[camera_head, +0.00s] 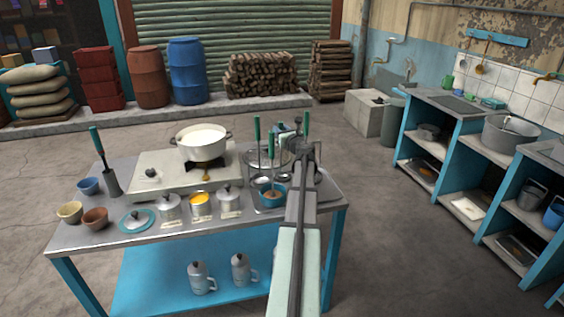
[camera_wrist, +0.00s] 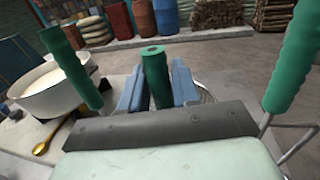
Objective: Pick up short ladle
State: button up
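My gripper (camera_wrist: 157,82) has its two blue fingers on either side of a short green ladle handle (camera_wrist: 154,70). The fingers lie close along the handle; I cannot tell if they press on it. The lower part of this ladle is hidden behind the gripper body. In the head view my gripper (camera_head: 288,132) is over the right end of the table, among upright green handles. A handle (camera_head: 257,128) stands left of it and another (camera_head: 307,122) right of it. These also show in the wrist view, left (camera_wrist: 70,65) and right (camera_wrist: 293,62).
A wire rack (camera_wrist: 292,145) is at the right. The floor around the table (camera_head: 105,236) is clear.

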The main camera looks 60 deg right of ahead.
grip_shut()
